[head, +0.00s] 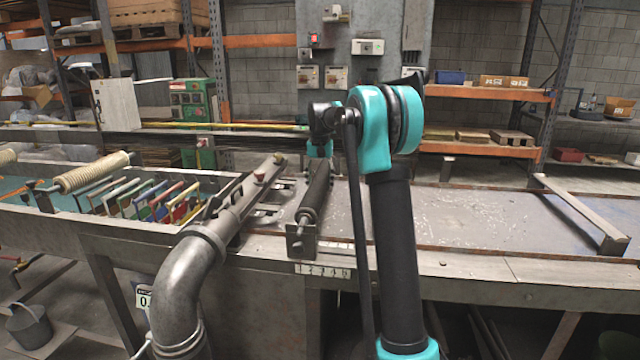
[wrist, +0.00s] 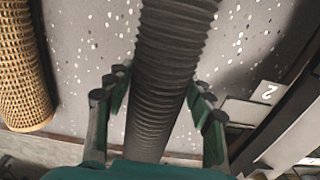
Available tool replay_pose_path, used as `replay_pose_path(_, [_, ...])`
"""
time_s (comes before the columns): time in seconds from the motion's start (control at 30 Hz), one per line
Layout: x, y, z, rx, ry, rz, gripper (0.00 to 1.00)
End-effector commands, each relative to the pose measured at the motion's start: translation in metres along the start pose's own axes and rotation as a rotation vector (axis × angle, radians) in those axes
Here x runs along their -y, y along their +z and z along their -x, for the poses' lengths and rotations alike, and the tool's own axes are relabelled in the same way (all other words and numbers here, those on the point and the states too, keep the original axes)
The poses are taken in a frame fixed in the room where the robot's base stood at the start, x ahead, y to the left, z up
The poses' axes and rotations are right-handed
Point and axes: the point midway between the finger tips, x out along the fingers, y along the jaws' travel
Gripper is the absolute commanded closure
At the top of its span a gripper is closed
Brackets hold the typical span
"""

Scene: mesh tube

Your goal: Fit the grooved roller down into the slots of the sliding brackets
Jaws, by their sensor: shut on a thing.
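The dark grooved roller (head: 316,192) lies lengthwise over the table beside the thick grey pipe. In the wrist view the ribbed roller (wrist: 165,75) runs between the fingers of my gripper (wrist: 158,108), which is shut on it. In the head view my gripper (head: 320,150) is at the roller's far part, and its fingertips are hidden. A grey bracket plate (head: 300,243) stands at the table's front edge, at the roller's near end. I cannot tell whether that end sits in its slot or just above it. The far bracket is hidden behind my gripper and arm.
A thick grey pipe (head: 245,205) bends over the front edge left of the roller. Colored frames (head: 160,200) and a cream ribbed tube (head: 92,172) lie further left. A mesh tube (wrist: 22,70) shows left in the wrist view. The table right of my arm is mostly clear.

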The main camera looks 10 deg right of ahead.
Motion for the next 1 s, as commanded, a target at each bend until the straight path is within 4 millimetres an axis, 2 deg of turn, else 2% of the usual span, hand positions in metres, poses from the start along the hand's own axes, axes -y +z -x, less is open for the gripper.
replay_pose_path(0.07, [0.000, 0.000, 0.001, 0.000, 0.000, 0.000, 1.00])
replay_pose_path(0.1, [0.000, 0.000, 0.001, 0.000, 0.000, 0.000, 0.44])
replay_pose_path(0.27, [0.000, 0.000, 0.001, 0.000, 0.000, 0.000, 0.25])
replay_pose_path(0.67, [0.000, 0.000, 0.004, 0.000, 0.000, 0.000, 0.23])
replay_pose_path(0.77, [0.000, 0.000, 0.015, 0.000, 0.000, 0.000, 0.23])
replay_pose_path(1.0, [0.000, 0.000, 0.063, 0.000, 0.000, 0.000, 0.23])
